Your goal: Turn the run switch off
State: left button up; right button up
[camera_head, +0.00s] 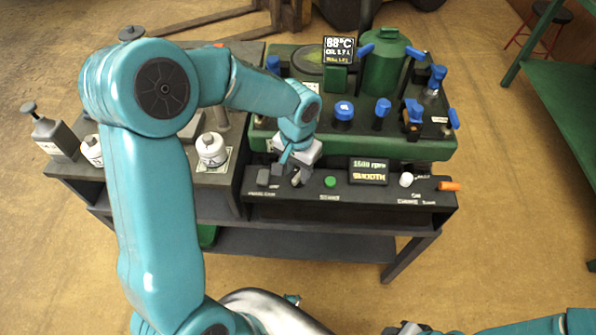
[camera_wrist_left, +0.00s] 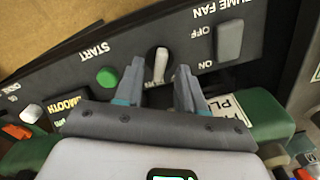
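A pale toggle lever (camera_wrist_left: 160,66) stands on the dark control panel (camera_wrist_left: 60,62), between the green START button (camera_wrist_left: 107,77) and a grey rocker under the FUME FAN label (camera_wrist_left: 230,42). OFF and ON are printed between lever and rocker. No name for the lever is readable, but it appears to be the run switch. My left gripper (camera_head: 291,172) is over the panel's left part and hides the lever in the head view. In the wrist view its fingers (camera_wrist_left: 160,82) are open on either side of the lever, with gaps showing. My right gripper (camera_head: 405,329) is barely visible at the bottom edge.
The display (camera_head: 369,171) reads 1500 rpm, SMOOTH. Right of it are a white knob (camera_head: 406,180) and an orange handle (camera_head: 450,186). Behind stands a green machine (camera_head: 384,65) with blue-handled valves. White canisters (camera_head: 211,150) sit left, near my arm.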

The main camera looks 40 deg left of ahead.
pick_arm(q)
jog(key=shift+f, duration=0.65)
grip_shut()
